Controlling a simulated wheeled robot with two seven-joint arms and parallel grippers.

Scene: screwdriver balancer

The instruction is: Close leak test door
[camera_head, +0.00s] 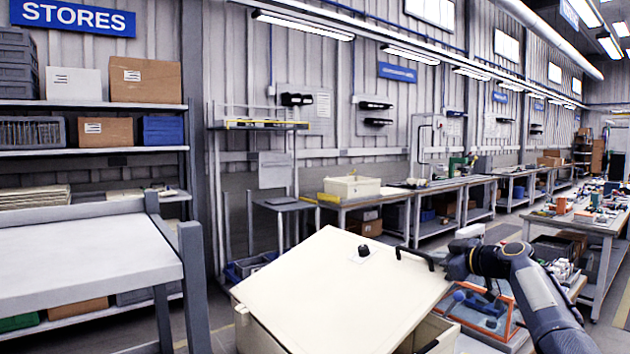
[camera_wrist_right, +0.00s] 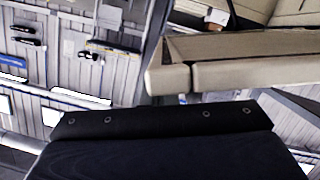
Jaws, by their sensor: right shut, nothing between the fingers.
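The cream leak test door (camera_head: 340,290) is a large flat panel standing raised and slanted over its cream box (camera_head: 440,335) in the head view. A gap shows between door and box at the lower right. The door has a black knob (camera_head: 363,251) and a black bar handle (camera_head: 415,256) near its far right edge. My right gripper (camera_head: 452,264) is shut and empty, just right of the handle; I cannot tell whether it touches it. In the right wrist view, a beige edge (camera_wrist_right: 240,72), perhaps of the door or box, is beyond the dark gripper body. My left gripper is out of view.
An orange-framed clear case (camera_head: 484,308) with blue parts stands right of the box, under my right arm. A grey-framed bench (camera_head: 90,250) is at the left. Long workbenches (camera_head: 440,187) line the back wall. Floor shows between the left bench and the box.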

